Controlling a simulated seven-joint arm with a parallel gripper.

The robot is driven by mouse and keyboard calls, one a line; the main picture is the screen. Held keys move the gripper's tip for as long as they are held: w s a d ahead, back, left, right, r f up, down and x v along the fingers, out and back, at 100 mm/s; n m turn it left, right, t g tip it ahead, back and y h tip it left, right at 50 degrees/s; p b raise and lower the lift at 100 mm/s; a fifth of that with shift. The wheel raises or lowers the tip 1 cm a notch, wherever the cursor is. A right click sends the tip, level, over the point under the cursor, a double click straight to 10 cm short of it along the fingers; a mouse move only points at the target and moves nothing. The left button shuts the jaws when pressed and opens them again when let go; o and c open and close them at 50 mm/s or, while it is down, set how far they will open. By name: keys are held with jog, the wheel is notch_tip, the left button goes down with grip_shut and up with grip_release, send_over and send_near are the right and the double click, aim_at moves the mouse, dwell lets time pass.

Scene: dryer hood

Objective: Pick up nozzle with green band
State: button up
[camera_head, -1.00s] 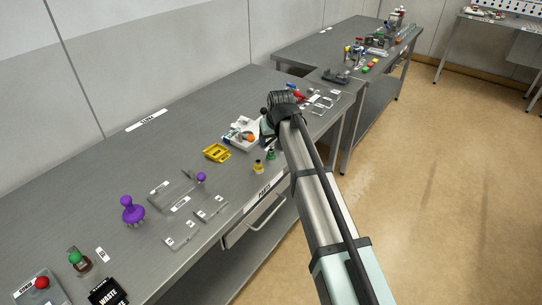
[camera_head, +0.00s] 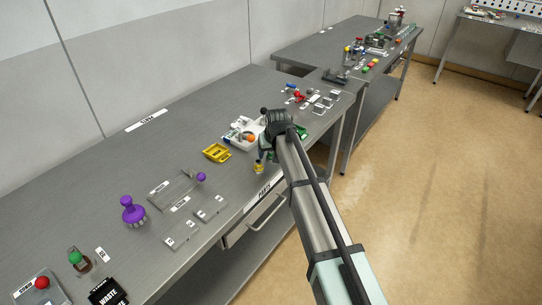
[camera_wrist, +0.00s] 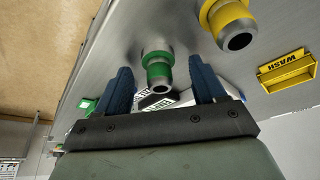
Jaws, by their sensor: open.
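The nozzle with the green band (camera_wrist: 158,68) stands on the steel bench in the wrist view, a metal tube with a green ring. My gripper (camera_wrist: 162,82) is open, with one blue finger on each side of the nozzle in the picture. No contact between fingers and nozzle is visible. In the head view my wrist and arm hide the green-banded nozzle. The nozzle with a yellow band (camera_wrist: 228,22) stands right of my fingers in the wrist view. It also shows in the head view (camera_head: 258,167), left of my wrist.
A yellow WASH tray (camera_head: 216,153) lies left of my wrist, and a white tray (camera_head: 238,136) with small parts lies behind it. The bench's front edge is close to my arm. Clear holders and a purple knobbed piece (camera_head: 132,212) stand farther left.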

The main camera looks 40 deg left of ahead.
jog(key=c, duration=1.3)
jog(key=shift+o, duration=0.2)
